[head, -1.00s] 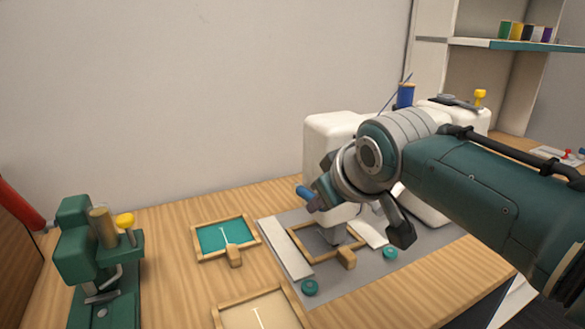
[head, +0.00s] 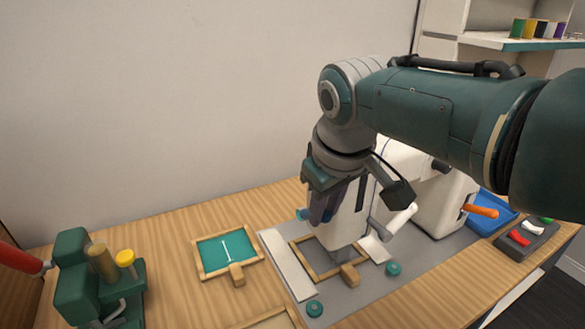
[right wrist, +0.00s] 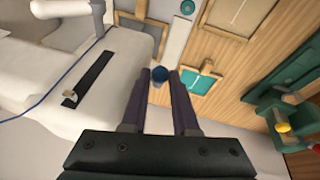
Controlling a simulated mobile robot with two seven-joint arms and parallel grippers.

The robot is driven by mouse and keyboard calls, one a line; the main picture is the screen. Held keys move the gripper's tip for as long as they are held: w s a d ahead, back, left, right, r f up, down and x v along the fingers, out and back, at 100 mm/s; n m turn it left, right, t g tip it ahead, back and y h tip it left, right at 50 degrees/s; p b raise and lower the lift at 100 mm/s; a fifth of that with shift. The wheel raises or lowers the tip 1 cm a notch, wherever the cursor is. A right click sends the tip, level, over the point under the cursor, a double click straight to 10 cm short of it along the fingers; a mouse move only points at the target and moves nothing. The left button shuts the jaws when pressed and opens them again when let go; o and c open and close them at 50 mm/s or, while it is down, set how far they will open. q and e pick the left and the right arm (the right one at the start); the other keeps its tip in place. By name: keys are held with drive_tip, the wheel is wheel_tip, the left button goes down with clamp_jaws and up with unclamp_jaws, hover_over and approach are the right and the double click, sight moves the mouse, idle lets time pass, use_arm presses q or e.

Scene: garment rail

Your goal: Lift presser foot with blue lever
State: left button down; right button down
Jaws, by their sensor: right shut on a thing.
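The white sewing machine (head: 352,215) stands on a grey mat, partly hidden behind my right arm. The blue lever (head: 302,214) sticks out at the machine's left end. My right gripper (head: 320,215) points down beside the machine and is shut on the blue lever. In the right wrist view the lever (right wrist: 160,75) shows as a dark blue end between the fingertips. The presser foot cannot be made out clearly behind the gripper and machine head. A wooden frame (head: 352,274) with a handle block lies under the head. My left gripper is not in view.
A teal-filled wooden frame (head: 230,253) lies left of the mat. A green device with a yellow knob (head: 125,258) stands at far left. Green discs (head: 315,308) lie on the mat. At right are an orange handle (head: 480,211), a blue tray and a switch box (head: 525,237).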

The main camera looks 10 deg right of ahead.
drive_tip(key=c, duration=0.7)
unclamp_jaws()
drive_tip(key=shift+c, duration=0.2)
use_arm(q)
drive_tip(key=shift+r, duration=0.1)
use_arm(e)
drive_tip(key=shift+r, duration=0.1)
